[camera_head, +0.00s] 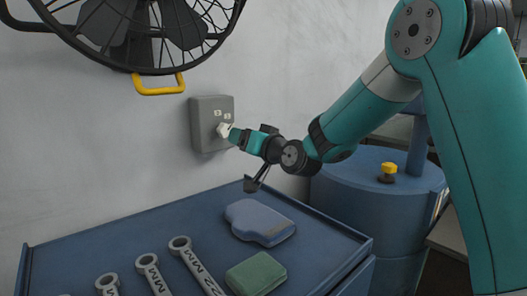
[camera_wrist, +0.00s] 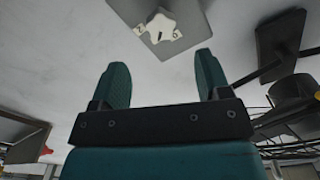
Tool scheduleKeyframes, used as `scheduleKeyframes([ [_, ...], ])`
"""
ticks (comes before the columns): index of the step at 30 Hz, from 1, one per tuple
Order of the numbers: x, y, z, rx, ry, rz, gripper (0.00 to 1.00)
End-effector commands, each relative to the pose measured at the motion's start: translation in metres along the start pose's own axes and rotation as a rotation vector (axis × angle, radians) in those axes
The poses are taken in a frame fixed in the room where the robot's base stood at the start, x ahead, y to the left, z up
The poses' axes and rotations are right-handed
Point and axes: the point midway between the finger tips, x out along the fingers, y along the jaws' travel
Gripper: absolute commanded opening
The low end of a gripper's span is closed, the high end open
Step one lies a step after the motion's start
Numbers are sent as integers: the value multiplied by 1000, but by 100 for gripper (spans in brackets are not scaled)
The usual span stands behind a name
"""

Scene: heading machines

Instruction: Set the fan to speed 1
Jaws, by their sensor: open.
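A large black wire-caged fan (camera_head: 150,35) hangs on the wall at the top left of the head view. Below it, a grey control box (camera_head: 204,138) with small pale labels is fixed to the wall. A white knob (camera_head: 222,130) sticks out of its front. My gripper (camera_head: 232,135) is at the knob's right side in the head view. In the wrist view my gripper (camera_wrist: 163,62) shows two teal fingers spread apart with nothing between them. The knob (camera_wrist: 161,27) and box (camera_wrist: 187,30) lie beyond the fingertips. I cannot tell if they touch. The knob's setting is unreadable.
A blue-topped bench (camera_head: 110,234) below holds several wrenches (camera_head: 192,266), a blue rounded item (camera_head: 260,221) and a green block (camera_head: 256,273). A blue drum (camera_head: 345,205) stands at right with a yellow-topped knob (camera_head: 388,170). A yellow handle (camera_head: 158,91) hangs under the fan.

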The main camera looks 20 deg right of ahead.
Motion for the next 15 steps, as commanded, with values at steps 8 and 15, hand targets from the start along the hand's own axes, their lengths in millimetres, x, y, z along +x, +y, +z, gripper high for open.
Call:
scheduleKeyframes([
  [8, -54, 2, 1, -1, 3, 2, 70],
  [15, -67, 1, 0, -1, 2, 1, 70],
])
